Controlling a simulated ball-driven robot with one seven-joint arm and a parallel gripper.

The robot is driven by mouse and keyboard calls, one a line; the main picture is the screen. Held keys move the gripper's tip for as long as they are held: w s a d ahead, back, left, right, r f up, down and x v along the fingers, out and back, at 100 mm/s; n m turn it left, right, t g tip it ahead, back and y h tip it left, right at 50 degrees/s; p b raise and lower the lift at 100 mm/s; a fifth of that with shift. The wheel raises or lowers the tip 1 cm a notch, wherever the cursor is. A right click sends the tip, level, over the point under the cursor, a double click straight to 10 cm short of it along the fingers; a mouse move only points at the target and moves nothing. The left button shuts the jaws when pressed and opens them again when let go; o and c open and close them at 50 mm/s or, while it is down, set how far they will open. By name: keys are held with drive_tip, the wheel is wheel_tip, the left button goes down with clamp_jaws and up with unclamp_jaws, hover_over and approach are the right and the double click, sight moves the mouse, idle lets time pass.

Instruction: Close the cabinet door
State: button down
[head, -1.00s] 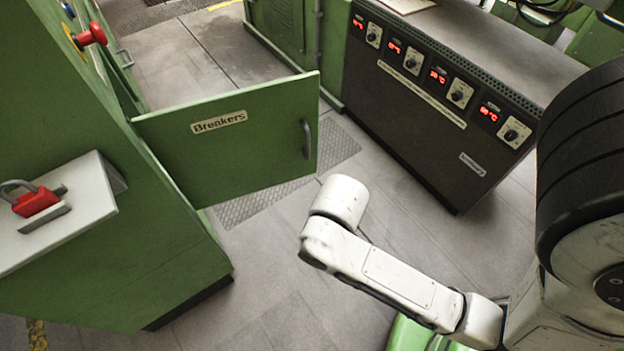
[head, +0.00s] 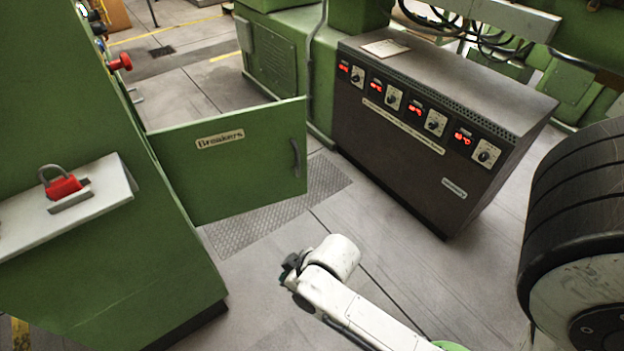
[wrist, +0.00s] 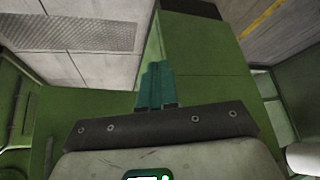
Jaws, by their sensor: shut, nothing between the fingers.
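The cabinet door (head: 235,180) is a green panel labelled "Breakers" in the head view. It stands open, swung out from the green cabinet (head: 110,260) at the left. Its grey handle (head: 296,158) is near the free edge. My gripper (head: 287,268) shows only as a small dark end on my white arm, below and apart from the door in the picture. In the wrist view my gripper's teal fingers (wrist: 156,86) are together and empty. Green panels show beyond them; I cannot tell which is the door or whether the fingers touch one.
A red padlock (head: 63,185) sits on a light shelf (head: 115,193) of the cabinet. A dark control box (head: 400,150) with red displays stands right of the door. Grey floor (head: 400,260) lies open between them, with a metal grate (head: 262,215) below the door.

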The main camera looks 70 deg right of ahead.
drive_tip(key=w+d+m+t+h, duration=0.3)
drive_tip(key=d+m+t+h, duration=0.35)
drive_tip(key=d, duration=0.95)
drive_tip(key=s+d+m+h, duration=0.1)
drive_tip(key=s+d+h, duration=0.4)
drive_tip(key=d+h, duration=0.1)
drive_tip(key=b+x, duration=0.1)
drive_tip(key=x, duration=1.2)
drive_tip(key=shift+d+r+b, duration=0.3)
drive_tip(key=shift+r+b, duration=0.05)
drive_tip(key=shift+b, duration=0.05)
